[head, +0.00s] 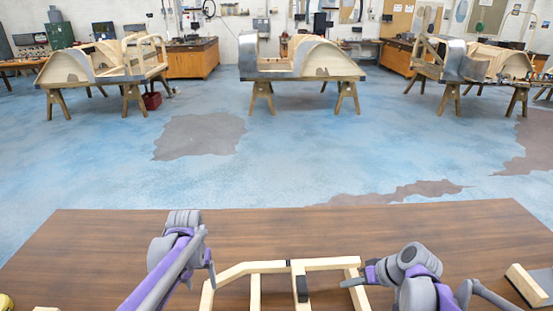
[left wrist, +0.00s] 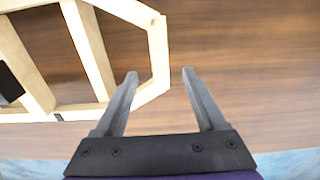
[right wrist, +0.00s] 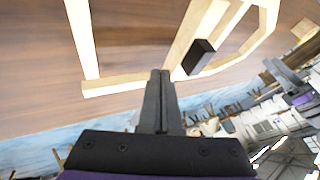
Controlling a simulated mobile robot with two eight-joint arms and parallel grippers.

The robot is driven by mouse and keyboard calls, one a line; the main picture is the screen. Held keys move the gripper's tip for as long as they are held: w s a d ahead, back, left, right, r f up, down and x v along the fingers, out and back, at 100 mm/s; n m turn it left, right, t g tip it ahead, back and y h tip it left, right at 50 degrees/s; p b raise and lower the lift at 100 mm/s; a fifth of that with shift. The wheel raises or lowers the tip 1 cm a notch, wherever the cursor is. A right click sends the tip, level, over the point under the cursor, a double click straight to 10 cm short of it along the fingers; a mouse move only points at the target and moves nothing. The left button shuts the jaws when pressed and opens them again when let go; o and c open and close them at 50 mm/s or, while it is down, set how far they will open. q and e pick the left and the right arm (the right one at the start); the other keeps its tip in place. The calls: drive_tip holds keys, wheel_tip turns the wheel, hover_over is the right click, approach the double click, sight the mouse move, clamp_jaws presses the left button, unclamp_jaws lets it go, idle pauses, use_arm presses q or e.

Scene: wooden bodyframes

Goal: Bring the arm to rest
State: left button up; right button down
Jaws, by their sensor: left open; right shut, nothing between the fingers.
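My left gripper (left wrist: 160,75) is open and empty. Its fingers point toward the table top, beside the corner of a pale wooden frame (left wrist: 158,55). In the head view my left gripper hangs just left of that frame (head: 236,271). My right gripper (right wrist: 160,72) is shut with nothing between its fingers. In the head view my right gripper (head: 346,283) is by the frame's right end; I cannot tell whether it touches. A black block (head: 302,288) sits on the frame's crossbar and also shows in the right wrist view (right wrist: 199,57).
The brown wooden table (head: 100,250) has bare room left of the frame and behind it. A wooden block (head: 527,285) lies at the right edge. A yellow object (head: 6,302) is at the left edge. Beyond, wooden bodyframes (head: 305,65) stand on trestles across the blue floor.

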drive_tip(key=s+a+r+h, duration=0.1)
drive_tip(key=s, duration=0.2)
drive_tip(key=s+a+h, duration=0.1)
drive_tip(key=s, duration=0.2)
drive_tip(key=s+a+r, duration=0.1)
drive_tip(key=s, duration=0.2)
drive_tip(key=shift+a+r+m+h, duration=0.3)
drive_tip(key=shift+a+m+h, duration=0.1)
use_arm(q)
drive_tip(key=s+r+t, duration=0.1)
drive_tip(key=s+t, duration=0.2)
drive_tip(key=s, duration=0.7)
drive_tip(key=s+d+r+t, duration=0.1)
drive_tip(key=s+r+t, duration=0.1)
drive_tip(key=s, duration=0.8)
drive_tip(key=shift+s+d+r+t, duration=0.3)
drive_tip(key=shift+s+t, duration=0.1)
drive_tip(key=shift+t, duration=0.3)
use_arm(e)
drive_tip(key=s+t+h, duration=0.1)
drive_tip(key=s+h, duration=0.1)
drive_tip(key=s, duration=0.6)
drive_tip(key=shift+s+a+f+m+t+h, duration=0.15)
drive_tip(key=shift+s+f+m+t+h, duration=0.15)
drive_tip(key=shift+s+t+h, duration=0.1)
